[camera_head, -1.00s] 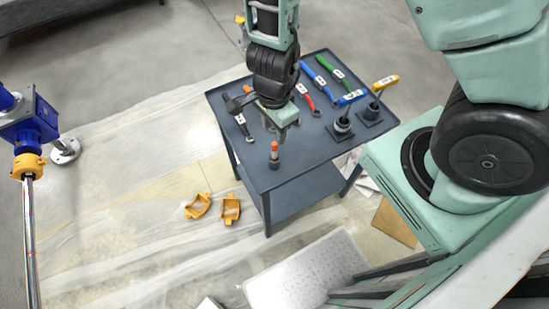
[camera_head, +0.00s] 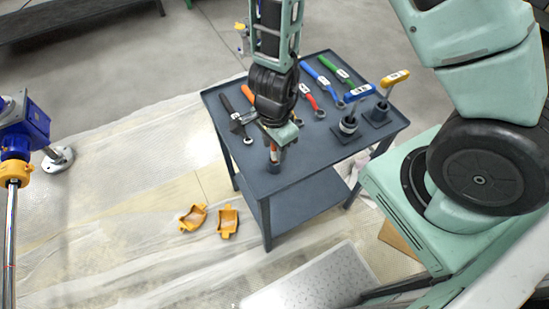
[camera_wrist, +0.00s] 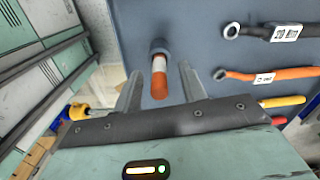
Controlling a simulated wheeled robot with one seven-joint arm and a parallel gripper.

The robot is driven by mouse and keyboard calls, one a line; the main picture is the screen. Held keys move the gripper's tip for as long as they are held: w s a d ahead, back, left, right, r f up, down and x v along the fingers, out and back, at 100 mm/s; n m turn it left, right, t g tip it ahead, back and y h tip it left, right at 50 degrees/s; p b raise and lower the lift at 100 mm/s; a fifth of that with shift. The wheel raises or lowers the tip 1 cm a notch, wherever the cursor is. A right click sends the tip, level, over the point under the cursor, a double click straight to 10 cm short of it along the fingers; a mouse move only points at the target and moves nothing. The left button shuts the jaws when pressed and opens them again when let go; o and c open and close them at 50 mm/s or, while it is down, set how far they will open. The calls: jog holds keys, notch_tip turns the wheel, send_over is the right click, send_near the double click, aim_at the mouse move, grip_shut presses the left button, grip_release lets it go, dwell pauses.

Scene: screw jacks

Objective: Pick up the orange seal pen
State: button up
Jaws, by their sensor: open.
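The orange seal pen (camera_head: 274,154) stands upright in a dark round holder (camera_head: 273,166) near the front corner of the grey-blue table. In the wrist view the pen (camera_wrist: 159,80) shows an orange end and a white band, with its far end in the holder (camera_wrist: 159,47). My gripper (camera_head: 277,141) is above and close to the pen in the head view and partly covers it. In the wrist view my gripper (camera_wrist: 160,80) is open, with one finger on each side of the pen and visible gaps. I cannot tell whether the pen touches anything of the gripper.
On the table (camera_head: 310,165) lie several wrenches, with orange (camera_wrist: 270,75), red (camera_head: 310,96), blue (camera_head: 319,79) and green handles. Blue-handled (camera_head: 349,123) and yellow-handled (camera_head: 378,110) tools stand in bases at the right. Two yellow brackets (camera_head: 228,221) lie on the floor.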

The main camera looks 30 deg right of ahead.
notch_tip(320, 180, down, 2)
jog(key=shift+f+b, duration=0.1)
jog(key=shift+b, duration=0.45)
jog(key=shift+c, duration=0.3)
grip_shut()
